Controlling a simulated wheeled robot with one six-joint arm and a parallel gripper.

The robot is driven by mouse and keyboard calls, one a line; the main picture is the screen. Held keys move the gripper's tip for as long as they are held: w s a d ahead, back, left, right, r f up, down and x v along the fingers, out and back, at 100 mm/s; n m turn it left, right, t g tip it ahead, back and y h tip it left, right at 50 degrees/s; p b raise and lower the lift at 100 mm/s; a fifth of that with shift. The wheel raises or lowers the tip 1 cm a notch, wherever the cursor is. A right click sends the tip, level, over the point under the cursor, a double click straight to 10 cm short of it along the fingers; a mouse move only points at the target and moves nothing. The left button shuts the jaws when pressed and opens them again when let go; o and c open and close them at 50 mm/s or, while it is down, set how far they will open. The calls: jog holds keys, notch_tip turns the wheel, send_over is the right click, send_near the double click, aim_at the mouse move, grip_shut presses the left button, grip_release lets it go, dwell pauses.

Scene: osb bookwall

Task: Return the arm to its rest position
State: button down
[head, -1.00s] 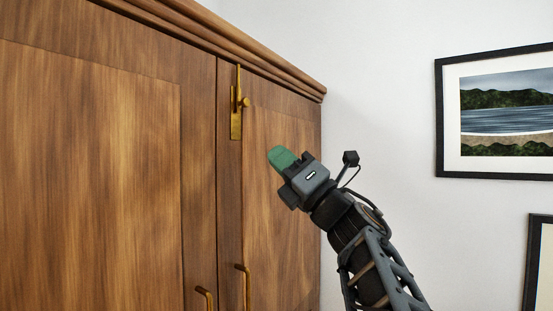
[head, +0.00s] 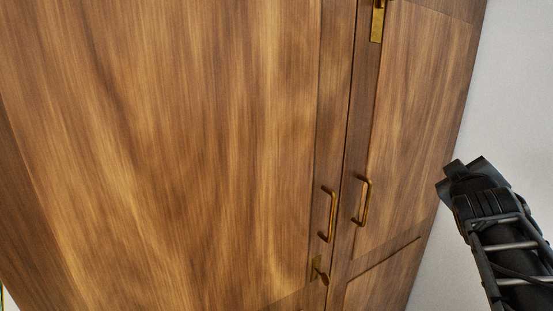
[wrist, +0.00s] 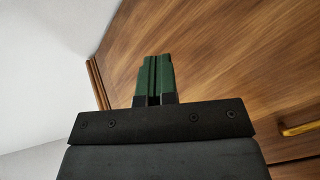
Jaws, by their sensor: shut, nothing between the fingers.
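My gripper (wrist: 153,80) shows in the wrist view with its two green fingers side by side, shut, with nothing between them. In the head view my arm comes in from the lower right, in front of the right door's edge and the white wall. The green fingers are hidden there behind the dark wrist parts. The gripper appears apart from the wooden cabinet (head: 200,150), and no contact shows.
The cabinet fills most of the head view, with two brass handles (head: 328,214) (head: 363,200), a brass latch (head: 377,22) at the top and a small brass catch (head: 318,270) below. Both doors look closed. White wall (head: 510,100) lies to the right.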

jog(key=s+a+f+m+g+y, duration=0.2)
jog(key=a+f+m+g, duration=0.15)
jog(key=f, duration=0.55)
jog(key=s+a+f+m+g+y, duration=0.25)
jog(key=a+f+g, duration=0.2)
jog(key=f, duration=0.55)
jog(key=s+a+f+n+g+y, duration=0.1)
jog(key=s+a+f+y, duration=0.1)
jog(key=s+a+f, duration=0.2)
jog(key=s+a+f+n+g+y, duration=0.1)
jog(key=s+a+f+g+y, duration=0.1)
jog(key=a+f, duration=0.4)
jog(key=s+a, duration=0.1)
jog(key=a, duration=0.2)
jog(key=shift+s, duration=0.35)
